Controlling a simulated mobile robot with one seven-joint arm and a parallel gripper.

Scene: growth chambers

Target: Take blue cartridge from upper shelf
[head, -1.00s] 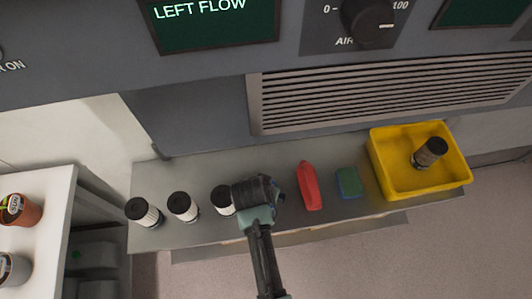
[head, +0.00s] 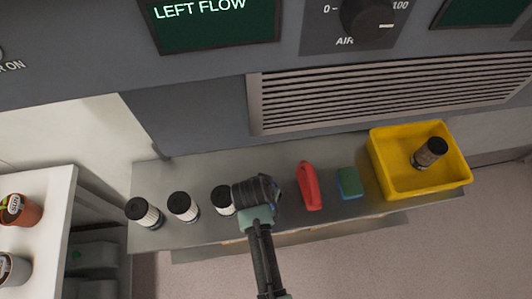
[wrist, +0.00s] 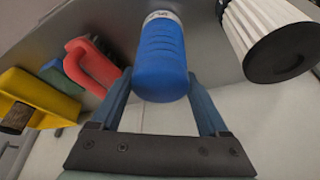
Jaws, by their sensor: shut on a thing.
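The blue cartridge (wrist: 160,55) has a ribbed body and a pale label band at its far end. In the wrist view it lies between the two fingers of my gripper (wrist: 162,103), which is shut on it. In the head view my gripper (head: 268,192) is over the metal shelf (head: 155,175), and my wrist hides nearly all of the cartridge. I cannot tell whether the cartridge still touches the shelf.
Several white, black-capped cartridges (head: 183,207) stand to the left, the nearest close beside my gripper. A red object with a handle (head: 309,186), a blue-green sponge (head: 348,182) and a yellow bin (head: 385,170) holding a dark cartridge (head: 430,152) are to the right. A vented panel (head: 390,90) rises behind.

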